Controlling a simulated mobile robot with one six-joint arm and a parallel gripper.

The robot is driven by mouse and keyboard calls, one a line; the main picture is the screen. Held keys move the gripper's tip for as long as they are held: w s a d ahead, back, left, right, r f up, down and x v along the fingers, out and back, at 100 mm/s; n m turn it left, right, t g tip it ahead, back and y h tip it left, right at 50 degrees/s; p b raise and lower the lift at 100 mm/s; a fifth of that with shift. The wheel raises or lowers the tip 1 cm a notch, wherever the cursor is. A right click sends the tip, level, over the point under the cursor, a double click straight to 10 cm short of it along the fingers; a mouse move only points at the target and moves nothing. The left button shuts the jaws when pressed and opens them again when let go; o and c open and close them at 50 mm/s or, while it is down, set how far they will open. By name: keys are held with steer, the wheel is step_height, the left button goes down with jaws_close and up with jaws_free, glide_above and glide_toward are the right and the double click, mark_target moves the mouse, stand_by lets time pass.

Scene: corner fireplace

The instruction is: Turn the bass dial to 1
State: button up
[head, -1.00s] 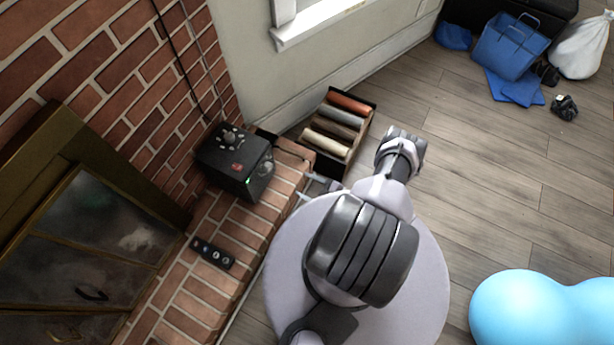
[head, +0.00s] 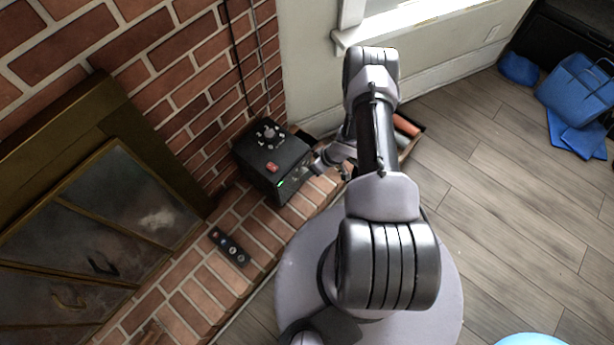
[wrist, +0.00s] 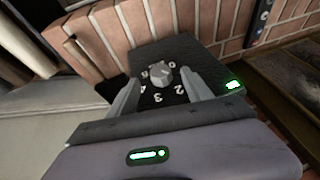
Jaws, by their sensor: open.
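A black box (head: 268,158) stands on the brick hearth. A grey dial (wrist: 162,76) sits on its dark panel, with white numbers around it; 0, 2, 3, 4 and 5 show. I cannot read a bass label or be sure where the pointer aims. My gripper (wrist: 165,94) is open, with one finger on each side of the dial and gaps between. In the head view my gripper (head: 316,167) is at the right side of the box, partly hidden by my arm. A second knob (head: 268,132) with marks around it is on the box's top.
A green light (wrist: 233,85) glows on the box's panel. A red piece (head: 272,167) is on its top. A black remote (head: 229,247) lies on the hearth. A crate of rolls (head: 406,128) is behind my arm. Brick wall (head: 175,60) rises behind the box.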

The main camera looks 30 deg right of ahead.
mark_target(303, 173)
steer(key=b+x, duration=0.1)
steer(key=x, duration=0.4)
steer(key=shift+f+b, duration=0.15)
steer(key=shift+b, duration=0.15)
jaws_close()
